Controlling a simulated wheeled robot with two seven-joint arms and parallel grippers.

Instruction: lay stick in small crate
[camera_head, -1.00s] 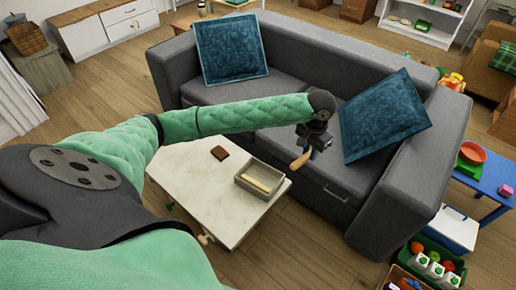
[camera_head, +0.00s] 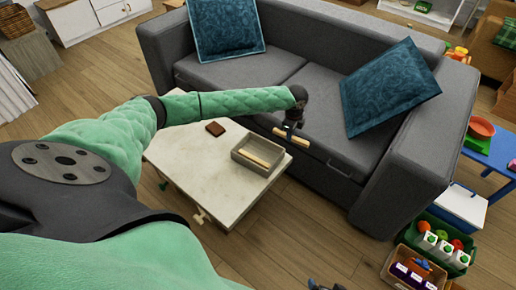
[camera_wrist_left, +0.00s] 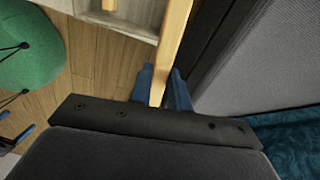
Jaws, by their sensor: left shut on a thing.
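My left gripper (camera_head: 291,131) is shut on a pale wooden stick (camera_head: 300,141), held above the gap between the low table and the sofa, just right of the small crate. In the left wrist view the stick (camera_wrist_left: 172,42) runs up from between the blue fingertips (camera_wrist_left: 165,88). The small grey crate (camera_head: 247,166) stands on the white table; its edge shows in the left wrist view (camera_wrist_left: 130,27). Another pale stick (camera_head: 257,159) lies inside it. A dark blue tip at the bottom edge looks like my right gripper (camera_head: 325,286); its jaws are not clear.
The grey sofa (camera_head: 330,150) stands close behind the table. A green crate (camera_head: 420,217) and a brown box (camera_head: 397,258) stand on the floor at right.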

